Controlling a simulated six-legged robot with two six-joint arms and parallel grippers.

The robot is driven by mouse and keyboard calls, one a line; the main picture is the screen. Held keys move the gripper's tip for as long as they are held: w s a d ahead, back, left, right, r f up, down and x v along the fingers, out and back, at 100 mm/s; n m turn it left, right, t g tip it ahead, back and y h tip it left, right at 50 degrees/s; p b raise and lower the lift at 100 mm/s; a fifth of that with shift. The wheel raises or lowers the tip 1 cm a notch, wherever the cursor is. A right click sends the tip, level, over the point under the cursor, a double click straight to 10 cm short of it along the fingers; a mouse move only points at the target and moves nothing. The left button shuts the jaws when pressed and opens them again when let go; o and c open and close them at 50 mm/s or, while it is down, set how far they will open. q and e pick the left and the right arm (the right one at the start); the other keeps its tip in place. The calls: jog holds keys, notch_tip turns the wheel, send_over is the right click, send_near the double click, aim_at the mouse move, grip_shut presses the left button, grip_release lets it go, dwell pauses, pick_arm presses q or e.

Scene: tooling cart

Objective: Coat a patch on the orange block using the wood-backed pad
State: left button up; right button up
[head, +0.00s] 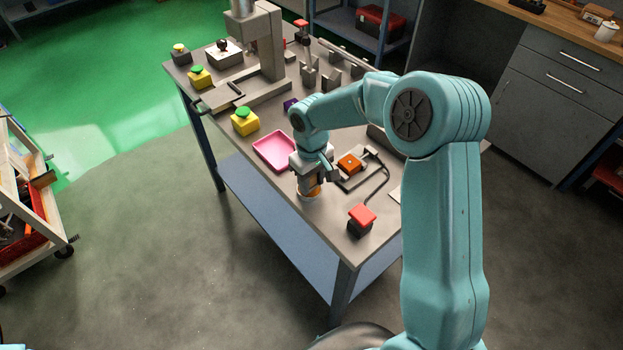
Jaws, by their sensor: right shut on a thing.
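The orange block (348,162) sits in a dark fixture on the grey cart top, right of my right gripper. My right gripper (309,178) points down near the cart's front left edge, apart from the block. It is shut on a small wood-coloured thing with a pale underside, which looks like the wood-backed pad (308,191). The fingers hide much of the pad, and I cannot tell whether it touches the cart top. My left gripper is out of view.
A pink tray (268,147) lies just behind the right gripper. A red-topped button box (361,216) stands at the front, near a dark cable. Yellow boxes with green buttons (244,122) and a grey press (268,50) stand farther back.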

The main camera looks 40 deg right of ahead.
jog(key=shift+f+b, duration=0.5)
jog(key=shift+f, duration=0.05)
dwell(1.4)
jog(key=shift+r, duration=0.15)
jog(key=shift+r+p, duration=2.4)
jog(key=shift+r, duration=1.1)
jog(key=shift+f, duration=0.1)
jog(key=s+a+r, duration=0.2)
jog(key=a, duration=0.9)
jog(key=shift+a+m, duration=0.15)
jog(key=shift+m, duration=0.25)
